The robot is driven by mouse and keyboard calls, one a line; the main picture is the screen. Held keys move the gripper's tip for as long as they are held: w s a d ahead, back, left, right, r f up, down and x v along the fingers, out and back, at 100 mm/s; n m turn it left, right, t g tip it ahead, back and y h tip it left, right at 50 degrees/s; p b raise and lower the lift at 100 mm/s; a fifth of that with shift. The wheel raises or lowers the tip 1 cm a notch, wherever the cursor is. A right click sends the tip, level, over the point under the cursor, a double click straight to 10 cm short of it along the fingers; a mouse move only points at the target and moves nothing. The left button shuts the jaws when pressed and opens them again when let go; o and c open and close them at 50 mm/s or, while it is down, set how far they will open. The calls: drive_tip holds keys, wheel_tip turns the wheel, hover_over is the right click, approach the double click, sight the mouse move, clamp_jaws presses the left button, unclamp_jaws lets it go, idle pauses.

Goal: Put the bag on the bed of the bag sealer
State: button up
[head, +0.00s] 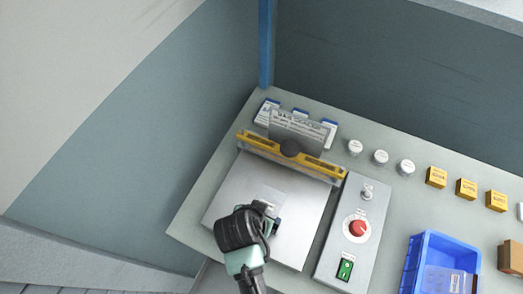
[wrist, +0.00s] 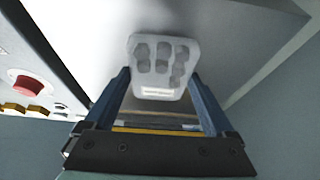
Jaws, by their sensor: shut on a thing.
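The bag (wrist: 163,66) is a pale pouch with several dark grey round shapes and a white label strip. My gripper (wrist: 158,76) is shut on it, a blue finger at each side. In the head view my gripper (head: 265,208) is over the grey bed (head: 235,192) of the bag sealer, and the bag (head: 272,194) shows faintly past the fingers. I cannot tell if the bag touches the bed. The sealer's yellow bar (head: 320,166) with a dark knob runs along the bed's far edge and stands raised.
Right of the bed is a control panel (head: 340,258) with a red button (head: 358,228) and a green switch (head: 345,268). A sign (head: 298,130), white-lidded jars (head: 381,157) and yellow boxes (head: 466,188) stand behind. A blue bin (head: 412,262) is at the right.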

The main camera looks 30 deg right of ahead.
drive_tip(key=shift+f, duration=0.3)
drive_tip(key=shift+f, duration=0.15)
drive_tip(key=o, duration=1.3)
